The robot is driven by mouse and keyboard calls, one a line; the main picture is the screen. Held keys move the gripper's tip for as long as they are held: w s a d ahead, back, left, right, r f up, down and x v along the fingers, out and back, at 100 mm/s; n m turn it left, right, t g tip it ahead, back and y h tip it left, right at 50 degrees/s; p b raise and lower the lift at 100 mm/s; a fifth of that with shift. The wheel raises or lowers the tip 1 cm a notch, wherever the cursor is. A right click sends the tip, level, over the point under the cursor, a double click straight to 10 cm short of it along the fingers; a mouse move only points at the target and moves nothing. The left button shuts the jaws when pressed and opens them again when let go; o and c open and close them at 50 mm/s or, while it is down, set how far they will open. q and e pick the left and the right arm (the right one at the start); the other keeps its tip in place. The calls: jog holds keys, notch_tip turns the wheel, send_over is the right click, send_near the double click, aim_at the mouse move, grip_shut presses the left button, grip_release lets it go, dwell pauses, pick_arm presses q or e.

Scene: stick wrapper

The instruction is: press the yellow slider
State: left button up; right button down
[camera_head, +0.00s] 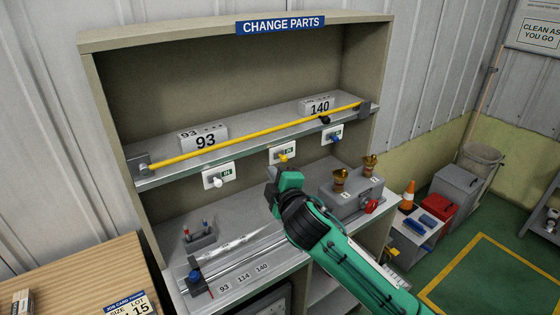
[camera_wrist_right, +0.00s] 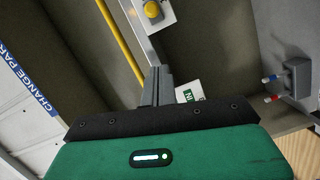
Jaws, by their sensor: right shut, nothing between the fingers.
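The yellow slider (camera_head: 283,157) is a small yellow knob on a white plate marked IN, on the front edge of the shelf, between a white slider (camera_head: 216,182) and a blue one (camera_head: 335,138). My left gripper is out of view.
A yellow rod (camera_head: 240,139) runs along the shelf above the sliders. Below are a small rack with red and blue pegs (camera_head: 200,236), a metal rail (camera_head: 235,257), and a grey box (camera_head: 350,196) with brass cups and a red knob. A wooden table (camera_head: 80,270) stands front left.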

aim_at(282, 157)
jog(key=w+p, duration=0.1)
jog(key=w, duration=0.1)
jog(key=w+d+p, duration=0.1)
jog(key=w, duration=0.1)
jog(key=w+f+p, duration=0.1)
jog(key=w, duration=0.1)
jog(key=shift+w+d+f, duration=0.1)
jog(key=shift+w+d, duration=0.1)
jog(key=shift+w, duration=0.2)
jog(key=shift+w+f, duration=0.1)
jog(key=w+d, duration=0.2)
jog(key=d, duration=0.1)
jog(key=shift+w+d+p, duration=0.2)
jog(key=shift+d+p, duration=0.1)
jog(key=shift+p, duration=0.1)
jog(key=shift+s, duration=0.1)
